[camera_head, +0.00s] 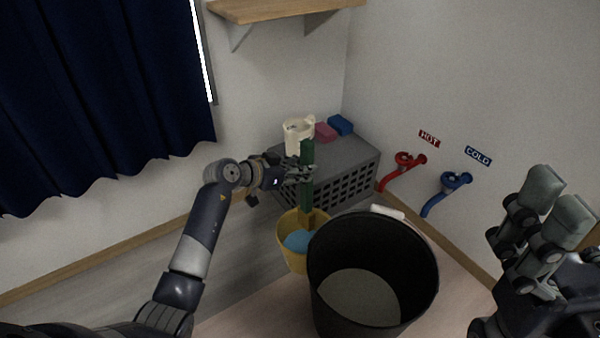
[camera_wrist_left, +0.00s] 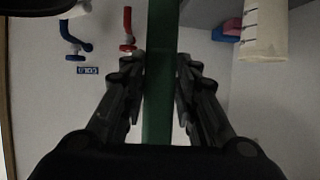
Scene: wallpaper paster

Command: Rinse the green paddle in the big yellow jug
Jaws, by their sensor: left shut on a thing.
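The green paddle (camera_head: 307,178) is held upright in my left gripper (camera_head: 300,174), which is shut on its shaft. The shaft also runs between the fingers in the left wrist view (camera_wrist_left: 160,75). The paddle's lower end reaches down over the yellow jug (camera_head: 287,252), which holds blue liquid (camera_head: 298,241). I cannot tell whether the tip touches the liquid. My right gripper (camera_head: 555,215) is at the right edge with its two fingers apart, and nothing shows between them.
A large black bucket (camera_head: 429,262) stands right of the yellow jug, close to it. Behind is a grey crate (camera_head: 362,162) with a white jug (camera_head: 297,138), a pink block (camera_head: 325,132) and a blue block (camera_head: 341,124) on top. A red tap (camera_head: 402,170) and a blue tap (camera_head: 446,190) are on the wall.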

